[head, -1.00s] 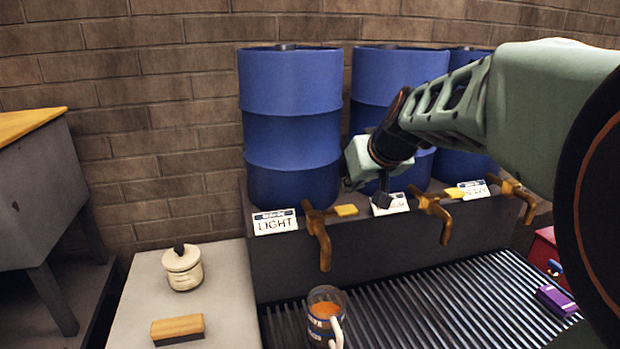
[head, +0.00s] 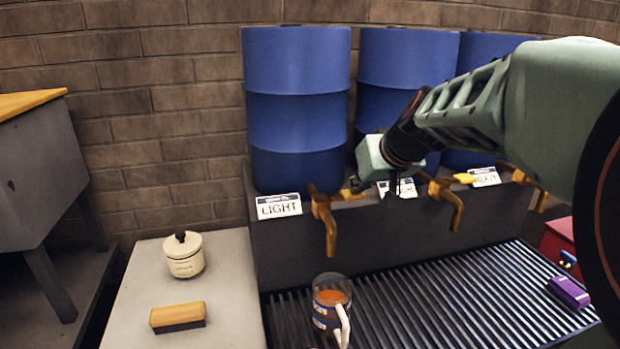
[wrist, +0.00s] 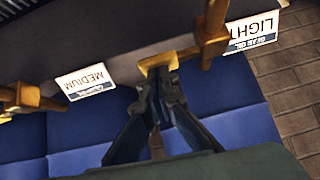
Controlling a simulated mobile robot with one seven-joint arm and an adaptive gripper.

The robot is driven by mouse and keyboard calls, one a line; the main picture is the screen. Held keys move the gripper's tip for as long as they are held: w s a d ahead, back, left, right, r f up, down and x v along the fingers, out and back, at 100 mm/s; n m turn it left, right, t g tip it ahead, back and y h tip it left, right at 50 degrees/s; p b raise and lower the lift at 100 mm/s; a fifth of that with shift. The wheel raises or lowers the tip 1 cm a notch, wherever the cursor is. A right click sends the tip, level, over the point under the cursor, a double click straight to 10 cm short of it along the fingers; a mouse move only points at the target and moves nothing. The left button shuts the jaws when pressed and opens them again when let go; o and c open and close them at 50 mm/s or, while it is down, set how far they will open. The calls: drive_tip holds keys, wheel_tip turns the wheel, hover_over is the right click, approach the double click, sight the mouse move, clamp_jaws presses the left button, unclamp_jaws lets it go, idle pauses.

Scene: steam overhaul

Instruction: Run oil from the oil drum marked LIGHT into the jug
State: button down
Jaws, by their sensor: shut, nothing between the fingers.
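The blue drum (head: 298,110) behind the white LIGHT label (head: 279,206) stands leftmost on a dark ledge. Its brass tap (head: 326,222) points down at the front, and no stream shows from it. The clear jug (head: 320,323), with a white handle, stands on the grating below that spout and has orange-brown contents. My gripper (wrist: 160,75) is shut and empty. In the wrist view its fingertips are right at the yellow lever (wrist: 184,58) of the LIGHT tap; I cannot tell whether they touch.
More blue drums (head: 405,75) stand to the right, with a MEDIUM label (wrist: 85,82) and another brass tap (head: 447,200) close by. A lidded cream pot (head: 185,257) and a wooden brush (head: 178,317) are on the left slab. A purple item (head: 569,292) lies at right.

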drive_tip(key=f+y+b, duration=0.1)
drive_tip(key=b, duration=0.2)
drive_tip(key=f+m+y+b, duration=0.1)
drive_tip(key=b, duration=0.2)
drive_tip(key=shift+w+d+f+y, duration=0.1)
drive_tip(key=shift+d+f+y, duration=0.2)
drive_tip(key=shift+d+f, duration=0.1)
drive_tip(key=shift+r, duration=0.25)
idle(4.4)
drive_tip(key=shift+r+p, duration=0.6)
drive_tip(key=shift+r, duration=0.3)
